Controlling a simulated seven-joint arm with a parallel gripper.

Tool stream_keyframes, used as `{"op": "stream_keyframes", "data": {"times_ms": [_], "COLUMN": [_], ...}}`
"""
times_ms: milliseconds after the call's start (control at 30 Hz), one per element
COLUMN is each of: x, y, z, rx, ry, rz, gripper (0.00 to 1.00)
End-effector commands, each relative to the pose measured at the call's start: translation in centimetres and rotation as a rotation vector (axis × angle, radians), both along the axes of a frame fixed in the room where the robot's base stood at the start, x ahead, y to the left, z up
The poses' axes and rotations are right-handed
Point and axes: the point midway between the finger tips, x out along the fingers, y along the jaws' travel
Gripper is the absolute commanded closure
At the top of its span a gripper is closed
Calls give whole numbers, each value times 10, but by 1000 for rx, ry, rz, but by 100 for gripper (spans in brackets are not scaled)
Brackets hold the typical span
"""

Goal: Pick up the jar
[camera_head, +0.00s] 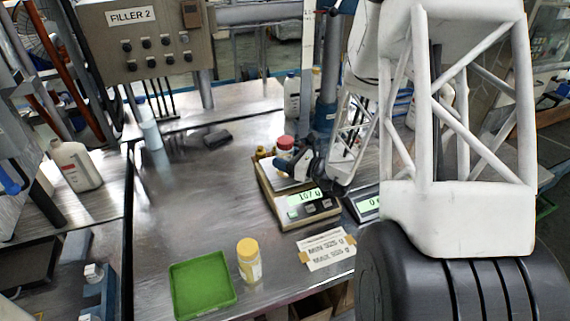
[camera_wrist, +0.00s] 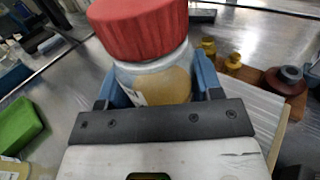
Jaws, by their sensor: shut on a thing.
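The jar (camera_wrist: 155,80) has a red lid, clear walls and a yellowish filling with a pale label. It stands between the blue fingers of my gripper (camera_wrist: 160,88) in the wrist view, and the gripper is shut on it. In the head view the red-lidded jar (camera_head: 285,146) is at or just above the pan of the left scale (camera_head: 297,200); I cannot tell whether it touches the pan. My gripper (camera_head: 288,160) reaches it from the right. The scale display is lit.
A yellow-lidded jar (camera_head: 249,260) stands beside a green tray (camera_head: 203,286) at the table front. A second scale (camera_head: 363,203) is to the right. A paper label (camera_head: 327,249) lies in front. Small yellow weights (camera_wrist: 232,62) are near the gripper. The table's left middle is mostly clear.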

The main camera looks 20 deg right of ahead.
Motion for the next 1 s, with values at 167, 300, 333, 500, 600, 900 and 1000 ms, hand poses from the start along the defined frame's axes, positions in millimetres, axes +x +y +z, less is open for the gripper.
{"op": "stream_keyframes", "data": {"times_ms": [167,300,333,500,600,900,1000], "x": [0,0,0,0,0,-21,-37], "y": [0,0,0,0,0,3,6], "z": [0,2,3,11,18,38,40], "rx": [0,-1,-1,-2,-1,-1,-1], "ry": [0,-1,-1,-3,-2,-1,-2], "rz": [0,0,0,0,0,0,0], "gripper": [72,72,72,72,72,72,72]}}
